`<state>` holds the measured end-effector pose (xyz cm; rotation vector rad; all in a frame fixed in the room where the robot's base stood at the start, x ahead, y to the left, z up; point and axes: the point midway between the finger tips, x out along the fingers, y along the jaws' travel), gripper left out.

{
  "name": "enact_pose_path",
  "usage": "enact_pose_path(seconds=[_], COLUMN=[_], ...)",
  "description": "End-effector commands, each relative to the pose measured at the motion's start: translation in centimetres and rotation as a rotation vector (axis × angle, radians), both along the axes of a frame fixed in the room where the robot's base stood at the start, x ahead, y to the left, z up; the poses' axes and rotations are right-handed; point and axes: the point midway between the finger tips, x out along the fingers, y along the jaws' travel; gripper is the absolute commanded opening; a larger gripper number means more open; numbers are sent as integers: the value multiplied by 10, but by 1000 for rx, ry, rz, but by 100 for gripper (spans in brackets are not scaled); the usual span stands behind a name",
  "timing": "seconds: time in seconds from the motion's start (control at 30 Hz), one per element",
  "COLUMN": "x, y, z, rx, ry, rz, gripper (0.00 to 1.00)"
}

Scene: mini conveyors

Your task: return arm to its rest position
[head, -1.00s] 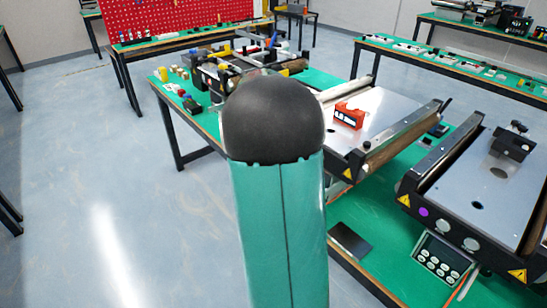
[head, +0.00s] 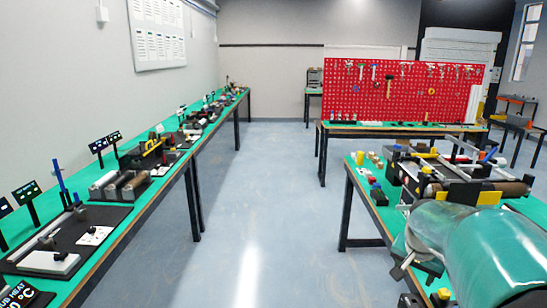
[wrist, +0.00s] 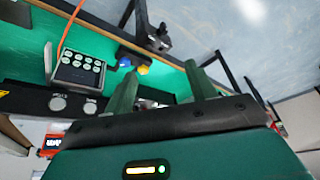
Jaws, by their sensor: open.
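My gripper shows in the wrist view (wrist: 162,80) with its two green fingers spread apart and nothing between them. Beyond the fingers are a green table top (wrist: 100,32) and grey floor. In the head view my teal arm reaches in at the lower right, beside the green workbench. Its end is partly cut off and I cannot make out the fingers there. A small red block with white marking (wrist: 53,142) shows at the lower left of the wrist view, well apart from the fingers.
A button panel (wrist: 78,68) is left of my fingers in the wrist view. In the head view, a long bench (head: 150,205) with devices runs along the left wall. A roller machine (head: 455,172) stands on the right bench. A red pegboard (head: 400,90) is behind. The central aisle is clear.

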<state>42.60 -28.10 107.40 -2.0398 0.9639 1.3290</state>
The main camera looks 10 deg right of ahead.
Motion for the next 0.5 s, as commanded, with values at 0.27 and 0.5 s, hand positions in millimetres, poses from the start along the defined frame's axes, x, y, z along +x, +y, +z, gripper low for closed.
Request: enact_pose_path(seconds=[0.27, 0.5], x=[-34, -89], y=[137, 230], z=[38, 45], rx=[-13, -45], ry=[-34, -57], rz=[363, 674], gripper=[56, 56])
